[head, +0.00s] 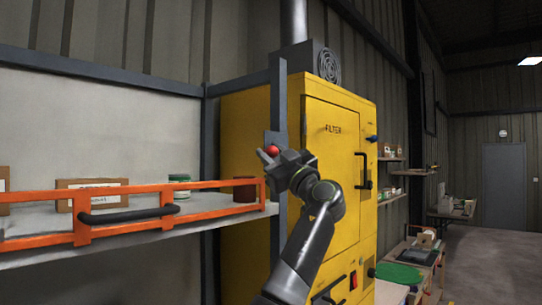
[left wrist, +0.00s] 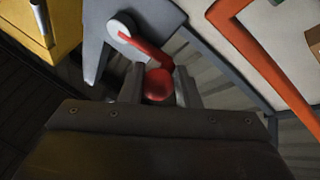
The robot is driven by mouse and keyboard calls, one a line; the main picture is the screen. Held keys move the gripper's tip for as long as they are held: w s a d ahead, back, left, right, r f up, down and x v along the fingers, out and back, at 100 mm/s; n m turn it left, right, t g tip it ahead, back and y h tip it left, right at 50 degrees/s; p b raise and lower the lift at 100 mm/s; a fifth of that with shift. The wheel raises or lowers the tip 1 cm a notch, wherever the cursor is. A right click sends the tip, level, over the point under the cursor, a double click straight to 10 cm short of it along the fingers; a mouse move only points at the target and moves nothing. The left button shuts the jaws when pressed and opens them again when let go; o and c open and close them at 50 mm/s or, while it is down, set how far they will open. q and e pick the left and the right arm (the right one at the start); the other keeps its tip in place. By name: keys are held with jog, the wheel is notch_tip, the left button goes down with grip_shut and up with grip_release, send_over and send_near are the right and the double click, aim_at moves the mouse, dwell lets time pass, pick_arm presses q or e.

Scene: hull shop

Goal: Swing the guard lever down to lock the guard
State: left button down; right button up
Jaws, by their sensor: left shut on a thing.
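The orange guard (head: 140,213) is a barred frame along the front of the grey shelf, with a black grip (head: 130,215). The guard lever's red knob (head: 273,150) shows at the grey post by the guard's right end. My left gripper (head: 268,155) is at that knob. In the left wrist view the knob (left wrist: 159,84) sits between the two fingers, which are shut on it. The lever's red arm (left wrist: 143,48) runs from there to a pale round pivot on a grey plate (left wrist: 92,40). In the head view my gripper hides most of the lever. My right gripper is out of view.
The grey post (head: 278,100) stands close beside my gripper. A yellow filter cabinet (head: 335,160) is right behind my arm. Open floor lies far right.

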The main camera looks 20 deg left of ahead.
pick_arm(q)
jog(key=shift+w+d+f+n+g+y, duration=0.1)
jog(key=shift+f+n+g+y, duration=0.3)
jog(key=shift+n, duration=0.35)
jog(key=shift+w+d+f+n+g+y, duration=0.1)
jog(key=shift+n+g+y, duration=0.1)
jog(key=shift+n+g, duration=0.45)
jog(key=c, duration=1.2)
grip_release()
jog(key=shift+o, duration=0.2)
jog(key=shift+s+d+f+b, duration=0.2)
jog(key=shift+d+f+b, duration=0.1)
jog(key=shift+f+b, duration=0.1)
jog(key=b+v, duration=0.7)
jog(key=v, duration=0.9)
jog(key=shift+d, duration=0.25)
